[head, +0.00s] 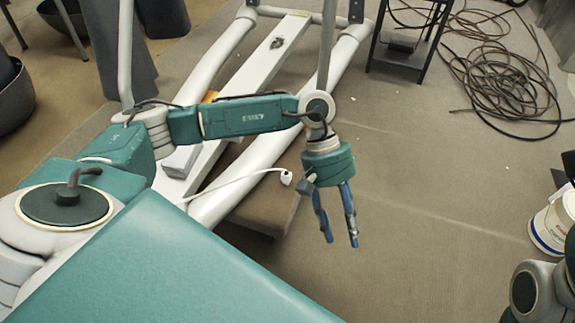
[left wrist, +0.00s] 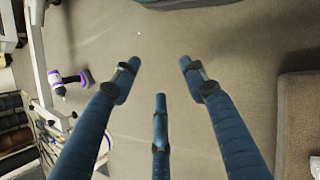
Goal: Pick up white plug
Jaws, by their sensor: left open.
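The white plug (head: 286,177) is at the end of a thin white cable (head: 235,184) in the head view. It sits just left of my left gripper's wrist, by the edge of a brown padded block (head: 262,212). My left gripper (head: 341,241) points down with its blue fingers apart and nothing between them. In the left wrist view its fingers (left wrist: 160,72) are spread over bare floor. A small white patch (left wrist: 315,166) at that view's lower right edge may be the plug, but I cannot tell. My right gripper is out of view.
A white tubular frame (head: 345,50) stands behind my left arm. A coil of dark cable (head: 505,85) lies at the back right, near a black stand (head: 403,45). A white bucket (head: 552,225) is at the right. A purple-and-white drill (left wrist: 70,82) shows in the wrist view. The middle floor is clear.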

